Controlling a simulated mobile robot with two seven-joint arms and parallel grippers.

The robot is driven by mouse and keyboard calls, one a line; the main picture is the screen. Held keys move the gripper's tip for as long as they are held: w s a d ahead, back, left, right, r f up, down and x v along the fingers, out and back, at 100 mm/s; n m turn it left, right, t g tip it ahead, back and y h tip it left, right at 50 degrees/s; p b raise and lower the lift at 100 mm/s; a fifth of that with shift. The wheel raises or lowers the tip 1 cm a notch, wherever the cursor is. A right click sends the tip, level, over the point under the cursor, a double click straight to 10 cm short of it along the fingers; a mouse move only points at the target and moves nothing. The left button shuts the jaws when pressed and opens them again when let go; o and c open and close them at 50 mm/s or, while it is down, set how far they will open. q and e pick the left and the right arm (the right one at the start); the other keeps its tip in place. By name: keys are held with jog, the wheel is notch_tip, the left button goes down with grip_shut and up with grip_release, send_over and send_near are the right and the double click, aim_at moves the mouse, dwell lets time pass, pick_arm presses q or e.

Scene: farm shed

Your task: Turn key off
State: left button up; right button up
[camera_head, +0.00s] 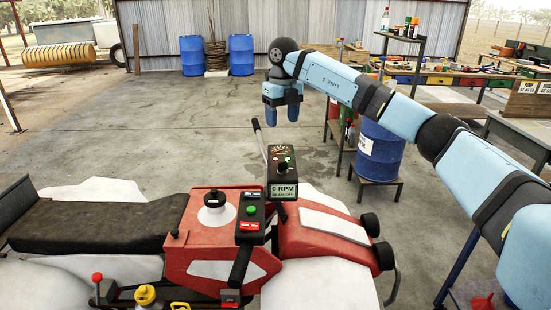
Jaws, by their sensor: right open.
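A red and white vehicle (210,260) with a black seat fills the lower part of the head view. A black control box (283,178) stands on its front, with a display reading "0 RPM" and a line of smaller text. A small dark knob-like part (283,165) sits on the box's top face; I cannot tell whether it is the key. Left of it is a black panel (251,216) with a green button and red switches. My right gripper (281,113) hangs fingers down above and beyond the box, open and empty, apart from it. My left gripper is out of view.
A blue barrel (380,150) on a stand is to the right, behind my right arm. Workbenches with bins (440,78) line the back right. The concrete floor (130,120) at left is clear.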

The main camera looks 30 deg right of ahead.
aim_at(283, 166)
notch_tip(283, 166, down, 14)
jog(key=shift+s+d+r+p, duration=0.15)
jog(key=shift+r+p, duration=0.1)
jog(key=shift+p, duration=0.7)
jog(key=c, duration=0.9)
jog(key=shift+c, duration=0.2)
